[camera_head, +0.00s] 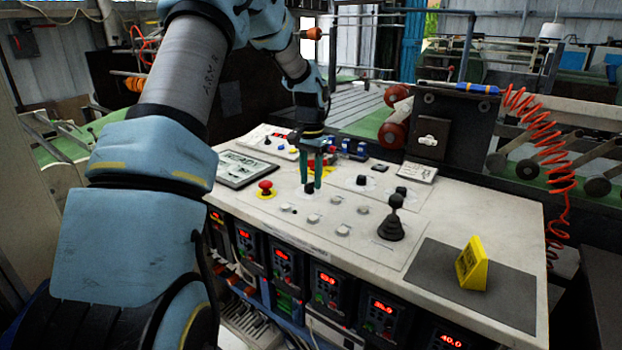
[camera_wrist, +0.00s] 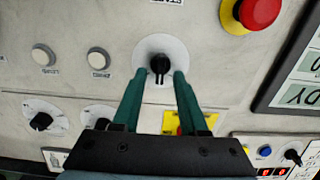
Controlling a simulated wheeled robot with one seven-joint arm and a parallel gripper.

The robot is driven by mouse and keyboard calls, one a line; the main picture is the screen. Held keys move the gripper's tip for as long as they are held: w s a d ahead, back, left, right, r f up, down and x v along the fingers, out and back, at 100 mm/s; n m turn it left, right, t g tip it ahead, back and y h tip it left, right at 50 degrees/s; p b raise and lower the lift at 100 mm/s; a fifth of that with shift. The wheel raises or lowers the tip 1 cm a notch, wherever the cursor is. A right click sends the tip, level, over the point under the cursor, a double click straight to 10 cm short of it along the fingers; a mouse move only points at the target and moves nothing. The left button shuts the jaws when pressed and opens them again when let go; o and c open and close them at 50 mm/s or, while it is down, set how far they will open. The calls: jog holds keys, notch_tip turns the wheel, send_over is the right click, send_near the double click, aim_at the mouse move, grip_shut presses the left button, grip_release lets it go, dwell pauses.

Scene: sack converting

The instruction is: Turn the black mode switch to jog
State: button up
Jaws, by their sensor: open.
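A black rotary switch (camera_wrist: 159,64) on a pale round plate sits between the fingertips of my gripper (camera_wrist: 160,76) in the wrist view. It also shows in the head view as a small black knob (camera_head: 309,188) on the panel. The green fingers of my gripper (camera_head: 312,178) point down over it, one on each side. They are open, with a slim gap to the knob visible in the wrist view. The switch's position and label cannot be read; the lettering around it is too small or hidden.
A red emergency button (camera_head: 265,187) stands left of the switch, white buttons (camera_head: 313,218) in front. Other black knobs (camera_head: 361,180) are to the right. A black joystick (camera_head: 393,222) rises nearby; a yellow wedge (camera_head: 472,264) stands on a grey mat (camera_head: 440,284).

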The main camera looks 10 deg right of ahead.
aim_at(311, 182)
notch_tip(311, 182, up, 11)
jog(key=b, duration=0.2)
jog(key=shift+f+b, duration=0.2)
jog(key=shift+b, duration=0.1)
jog(key=s+a+f+n, duration=0.4)
jog(key=s+a, duration=0.6)
jog(key=s, duration=0.1)
jog(key=s+a+f+n+t, duration=0.1)
jog(key=s+a+f+n, duration=0.3)
jog(key=s+a, duration=0.7)
jog(key=shift+s+a+f+t, duration=0.3)
jog(key=shift+s+f, duration=0.15)
jog(key=shift+f, duration=0.2)
